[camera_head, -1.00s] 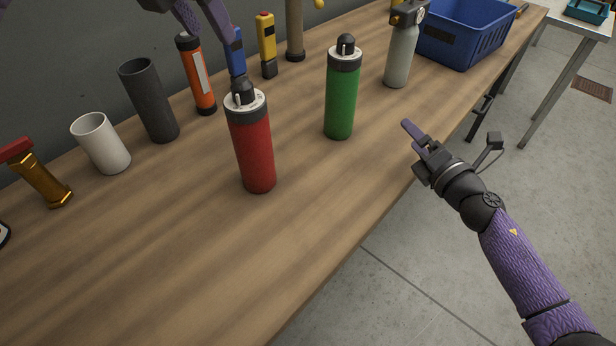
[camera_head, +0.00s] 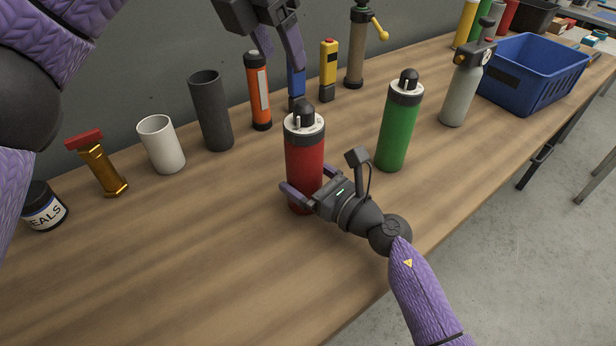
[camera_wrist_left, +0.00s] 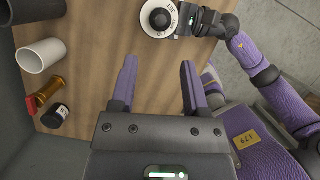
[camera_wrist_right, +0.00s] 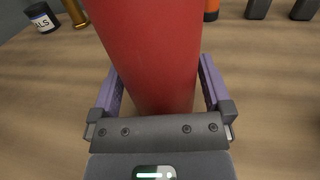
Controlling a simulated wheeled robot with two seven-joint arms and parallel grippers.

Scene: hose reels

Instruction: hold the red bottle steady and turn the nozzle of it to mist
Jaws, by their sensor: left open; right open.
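The red bottle (camera_head: 304,160) stands upright on the wooden bench, with a black nozzle (camera_head: 304,113) on a white marked collar. My right gripper (camera_head: 308,190) is open, low at the bottle, with one finger on either side of its lower body. In the right wrist view the red body (camera_wrist_right: 152,50) fills the space between the open fingers; contact cannot be told. My left gripper (camera_head: 280,55) is open and empty, above and behind the bottle. In the left wrist view the nozzle and dial collar (camera_wrist_left: 159,17) show at the top, beyond the fingers (camera_wrist_left: 158,80).
A green bottle (camera_head: 398,125) stands to the right, then a grey bottle (camera_head: 463,90) and a blue crate (camera_head: 535,75). Behind stand an orange cylinder (camera_head: 258,90), a dark cup (camera_head: 210,110) and a white cup (camera_head: 161,145). The bench front left is clear.

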